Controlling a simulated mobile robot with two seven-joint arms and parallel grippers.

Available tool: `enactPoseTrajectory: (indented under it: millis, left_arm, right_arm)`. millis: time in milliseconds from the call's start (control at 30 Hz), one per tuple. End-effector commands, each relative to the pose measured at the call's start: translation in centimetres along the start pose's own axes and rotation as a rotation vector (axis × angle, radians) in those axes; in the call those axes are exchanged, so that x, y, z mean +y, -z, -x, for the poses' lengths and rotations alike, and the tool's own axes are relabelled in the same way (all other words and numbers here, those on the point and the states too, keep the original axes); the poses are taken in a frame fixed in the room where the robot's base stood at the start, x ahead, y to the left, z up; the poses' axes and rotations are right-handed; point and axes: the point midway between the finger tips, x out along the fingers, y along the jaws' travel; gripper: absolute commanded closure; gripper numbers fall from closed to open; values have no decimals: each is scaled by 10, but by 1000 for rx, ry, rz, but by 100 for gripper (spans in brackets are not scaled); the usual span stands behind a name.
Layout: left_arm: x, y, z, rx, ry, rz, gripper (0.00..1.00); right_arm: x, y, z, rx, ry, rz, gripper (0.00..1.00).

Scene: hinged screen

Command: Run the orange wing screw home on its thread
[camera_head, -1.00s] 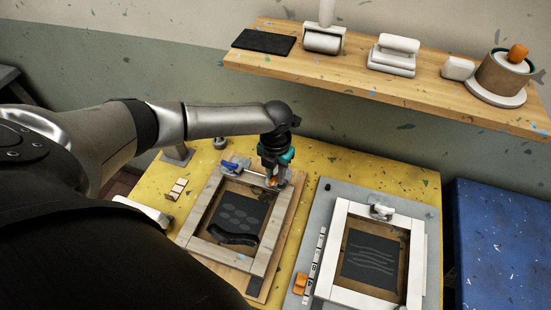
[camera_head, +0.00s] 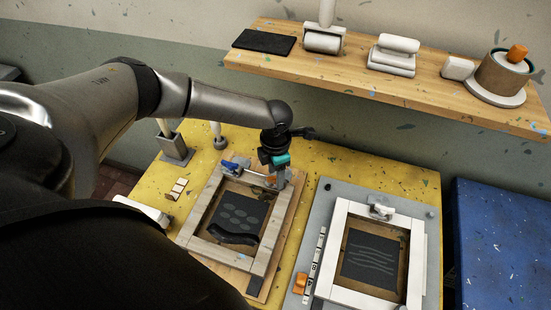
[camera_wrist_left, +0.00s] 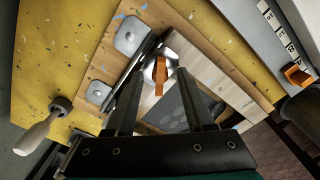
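The orange wing screw (camera_wrist_left: 160,78) stands on a round metal seat at the hinge end of the wooden screen frame (camera_wrist_left: 205,68). In the head view, the screw (camera_head: 271,178) shows partly behind my gripper at the frame's (camera_head: 205,203) far end. My left gripper (camera_wrist_left: 164,76) is open, with one finger on each side of the screw's wing and a gap showing on both sides. In the head view, the left gripper (camera_head: 278,182) points down at the screw. How far the screw sits on its thread cannot be told. My right gripper is not in view.
A white-framed screen (camera_head: 421,245) stands to the right, with another orange part (camera_head: 300,284) by its scale. A wooden shelf (camera_head: 345,68) with tools hangs behind. Yellow table (camera_head: 340,158) is bare behind the frames.

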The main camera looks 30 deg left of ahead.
Motion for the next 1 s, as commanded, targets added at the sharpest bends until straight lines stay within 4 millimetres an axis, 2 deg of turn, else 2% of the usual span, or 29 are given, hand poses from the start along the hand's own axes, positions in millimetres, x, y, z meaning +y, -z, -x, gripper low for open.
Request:
enactPoseTrajectory:
  millis: [233,500,733,867,1000]
  left_arm:
    - [0,1,4,1,0,1,47]
    - [0,1,36,2,-1,0,47]
    - [0,1,34,3,-1,0,47]
    - [-1,0,34,2,-1,16,60]
    - [-4,-8,36,-2,-4,135,60]
  right_arm:
    - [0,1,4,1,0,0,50]
    - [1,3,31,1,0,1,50]
    - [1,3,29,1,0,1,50]
    - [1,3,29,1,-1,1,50]
    - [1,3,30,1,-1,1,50]
